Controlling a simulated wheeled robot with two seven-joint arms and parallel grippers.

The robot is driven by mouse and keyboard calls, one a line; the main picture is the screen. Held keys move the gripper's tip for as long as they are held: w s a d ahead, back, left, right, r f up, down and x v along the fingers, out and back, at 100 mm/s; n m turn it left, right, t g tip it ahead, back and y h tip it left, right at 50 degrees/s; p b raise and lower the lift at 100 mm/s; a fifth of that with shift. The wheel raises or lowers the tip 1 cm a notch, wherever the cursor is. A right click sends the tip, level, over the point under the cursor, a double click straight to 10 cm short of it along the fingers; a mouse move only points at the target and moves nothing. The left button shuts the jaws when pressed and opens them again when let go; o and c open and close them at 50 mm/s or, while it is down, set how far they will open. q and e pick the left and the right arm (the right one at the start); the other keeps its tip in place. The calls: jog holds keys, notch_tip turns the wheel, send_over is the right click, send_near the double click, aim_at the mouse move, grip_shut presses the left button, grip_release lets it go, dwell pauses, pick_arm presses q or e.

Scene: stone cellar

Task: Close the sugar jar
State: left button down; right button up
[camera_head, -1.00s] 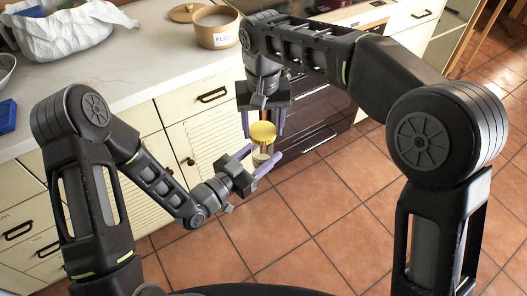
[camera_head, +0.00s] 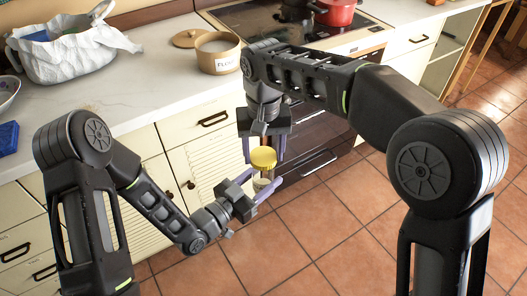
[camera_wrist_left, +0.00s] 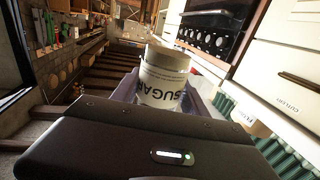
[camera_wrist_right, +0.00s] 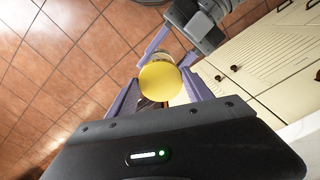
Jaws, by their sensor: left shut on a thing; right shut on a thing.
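My left gripper (camera_head: 258,193) is shut on the cream sugar jar (camera_head: 263,184). In the left wrist view the jar (camera_wrist_left: 162,82) stands between the fingers, its SUGAR label facing the camera. My right gripper (camera_head: 264,160) points down and is shut on a round yellow lid (camera_head: 263,158), just above the jar in the head view. In the right wrist view the lid (camera_wrist_right: 160,81) sits between the fingers and hides most of the jar behind it. I cannot tell whether lid and jar touch.
Both grippers are over the tiled floor (camera_head: 330,235), in front of the cabinets (camera_head: 200,160). On the white counter (camera_head: 120,105) stand an open FLOUR pot (camera_head: 219,64), its lid (camera_head: 191,38) and a cloth-lined basket (camera_head: 72,52). A red pot (camera_head: 335,12) is on the stove.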

aim_at(263, 178)
jog(key=shift+f, duration=0.1)
jog(key=shift+f, duration=0.85)
jog(key=shift+f, duration=0.55)
dwell(0.4)
